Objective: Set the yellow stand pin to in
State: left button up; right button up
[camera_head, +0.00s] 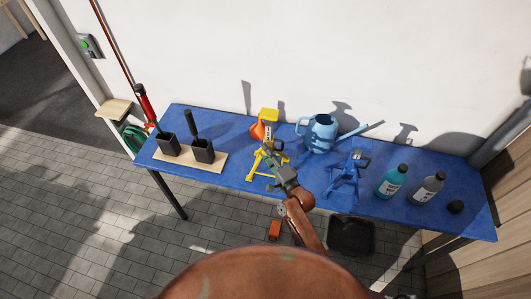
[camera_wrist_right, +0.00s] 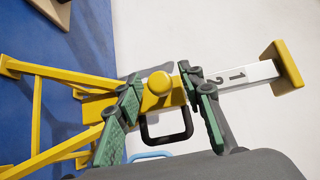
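The yellow stand (camera_head: 255,168) is on the blue workbench, with its raised post and yellow top (camera_head: 269,113) toward the wall. In the right wrist view its yellow legs (camera_wrist_right: 60,78) lie at the left and a pale post marked 1 and 2 (camera_wrist_right: 240,75) at the right. The round yellow pin knob (camera_wrist_right: 159,83) faces the camera. My right gripper (camera_head: 270,152) is at the stand; its green-padded fingers (camera_wrist_right: 165,100) are open on either side of the knob, with gaps visible. How far the pin sits in is unclear. My left gripper is out of view.
A blue stand (camera_head: 343,180) is to the right. A blue watering can (camera_head: 320,133) and orange funnel (camera_head: 257,131) stand behind. Bottles (camera_head: 391,182) are at the right; black holders (camera_head: 203,151) on a board are at the left.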

jog(key=v, duration=1.1)
jog(key=shift+s+d, duration=0.15)
jog(key=shift+s, duration=0.25)
